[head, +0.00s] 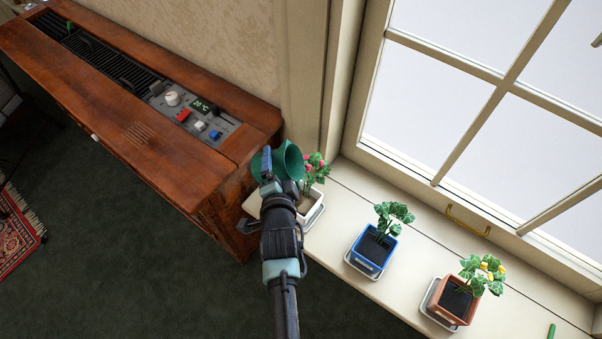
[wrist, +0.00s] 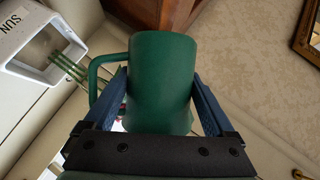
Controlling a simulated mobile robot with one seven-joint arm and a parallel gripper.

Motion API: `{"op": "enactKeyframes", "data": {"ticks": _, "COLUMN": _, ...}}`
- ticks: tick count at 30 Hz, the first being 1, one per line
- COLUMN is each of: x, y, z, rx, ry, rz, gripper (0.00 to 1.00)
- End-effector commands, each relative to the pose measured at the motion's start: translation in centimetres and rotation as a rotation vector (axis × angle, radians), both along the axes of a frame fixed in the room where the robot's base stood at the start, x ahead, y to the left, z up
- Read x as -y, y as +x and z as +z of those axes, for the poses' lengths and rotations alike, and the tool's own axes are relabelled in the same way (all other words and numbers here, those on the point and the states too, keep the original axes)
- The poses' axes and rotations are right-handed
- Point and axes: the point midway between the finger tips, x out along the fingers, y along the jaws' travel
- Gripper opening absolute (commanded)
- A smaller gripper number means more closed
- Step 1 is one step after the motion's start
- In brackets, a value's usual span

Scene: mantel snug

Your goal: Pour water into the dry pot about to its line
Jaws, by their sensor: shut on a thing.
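My gripper (head: 277,170) is shut on a green jug (head: 291,161), with a finger on each side of it in the wrist view (wrist: 161,75). The jug's mouth faces right in the head view, near the white pot; no water or stream shows. The white pot (wrist: 30,42) has lettering reading "SUN" and holds a plant with pink flowers (head: 316,163). My gripper partly hides this pot in the head view, and its soil looks browner than the others. A blue pot (head: 368,256) and a terracotta pot (head: 451,302) hold dark soil. I cannot make out any fill line.
The pots stand on saucers along a pale windowsill (head: 410,225) beside the window (head: 470,90). A brass handle (head: 467,221) is on the window frame. A wooden cabinet (head: 100,115) with a control panel (head: 195,115) is at left. A small green item (head: 551,331) lies at lower right.

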Motion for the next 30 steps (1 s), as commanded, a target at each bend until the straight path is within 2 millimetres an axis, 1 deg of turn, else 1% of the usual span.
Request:
{"op": "enactKeyframes", "data": {"ticks": 1, "x": -0.1, "y": 0.1, "z": 0.2, "rx": 0.003, "ry": 0.001, "rz": 0.001, "gripper": 0.15}}
{"op": "enactKeyframes", "data": {"ticks": 12, "x": -0.9, "y": 0.0, "z": 0.2, "rx": 0.005, "ry": 0.005, "rz": 0.002, "gripper": 0.15}}
{"op": "enactKeyframes", "data": {"ticks": 30, "x": -1.5, "y": 0.0, "z": 0.4, "rx": 0.008, "ry": 0.028, "rz": 0.002, "gripper": 0.15}}
